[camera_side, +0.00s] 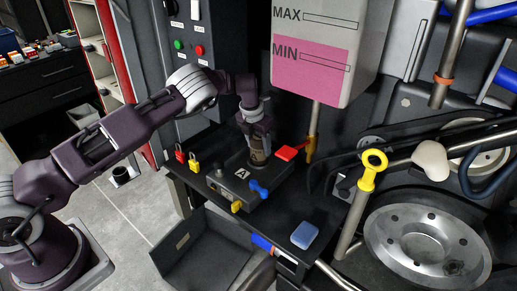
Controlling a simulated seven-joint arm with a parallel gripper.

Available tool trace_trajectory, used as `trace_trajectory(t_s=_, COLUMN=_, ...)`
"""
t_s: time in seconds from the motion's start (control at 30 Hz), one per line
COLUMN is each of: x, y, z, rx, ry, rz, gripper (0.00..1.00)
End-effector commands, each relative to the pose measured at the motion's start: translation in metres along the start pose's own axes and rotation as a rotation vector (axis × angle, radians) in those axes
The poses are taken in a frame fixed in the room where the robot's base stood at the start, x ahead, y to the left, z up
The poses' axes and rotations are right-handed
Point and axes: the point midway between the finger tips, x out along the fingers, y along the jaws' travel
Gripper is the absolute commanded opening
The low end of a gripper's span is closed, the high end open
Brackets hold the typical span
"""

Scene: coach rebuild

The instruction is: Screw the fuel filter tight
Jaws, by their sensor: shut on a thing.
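The fuel filter (257,156) is a small brownish cylinder standing upright on a dark block (240,184) marked with the letter A. My gripper (258,141) reaches down from above and is shut on the filter's upper part. The gripper fingers hide the filter's top. The filter's lower end meets the block, but I cannot tell how far it is screwed in.
Around the block are a red handle (290,152), a blue knob (260,188) and a yellow knob (236,206). Red and yellow padlocks (192,162) stand at left. A pink-filled tank (309,75) hangs close on the right. A blue sponge-like block (304,235) lies in front.

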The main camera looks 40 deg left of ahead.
Motion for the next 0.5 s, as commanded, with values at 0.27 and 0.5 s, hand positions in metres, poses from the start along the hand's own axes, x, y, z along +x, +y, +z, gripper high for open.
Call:
trace_trajectory(t_s=0.27, x=-0.0004, y=0.0013, z=0.0006, rx=0.454, ry=-0.004, rz=-0.098, gripper=0.0)
trace_trajectory(t_s=0.5, x=-0.0006, y=0.0009, z=-0.0001, rx=0.511, ry=-0.002, rz=-0.107, gripper=0.0)
